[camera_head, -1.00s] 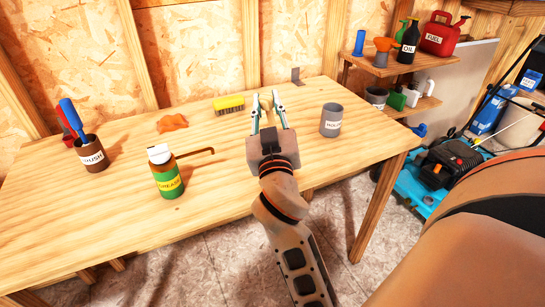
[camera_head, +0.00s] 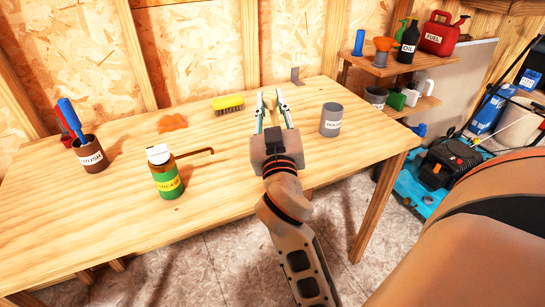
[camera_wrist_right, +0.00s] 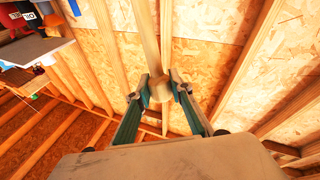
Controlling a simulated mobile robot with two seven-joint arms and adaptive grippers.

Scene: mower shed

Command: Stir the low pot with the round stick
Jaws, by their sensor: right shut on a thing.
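My right gripper (camera_head: 272,108) is shut on the round stick (camera_wrist_right: 148,38), a pale wooden rod that runs away from the fingers in the wrist view. In the head view only a short pale part of the stick (camera_head: 269,100) shows between the fingertips. A grey pot (camera_head: 330,122) with a white label stands upright on the bench, just right of the gripper and apart from it. I cannot tell for sure which pot is the low one. My left gripper is not in view.
The wooden bench (camera_head: 245,195) is clear in front. A grease can (camera_head: 165,178) with a bent rod beside it stands at centre left. An orange rag (camera_head: 173,122) and a yellow brush (camera_head: 228,103) lie behind. Shelves (camera_head: 392,66) and a blue mower (camera_head: 440,165) are at the right.

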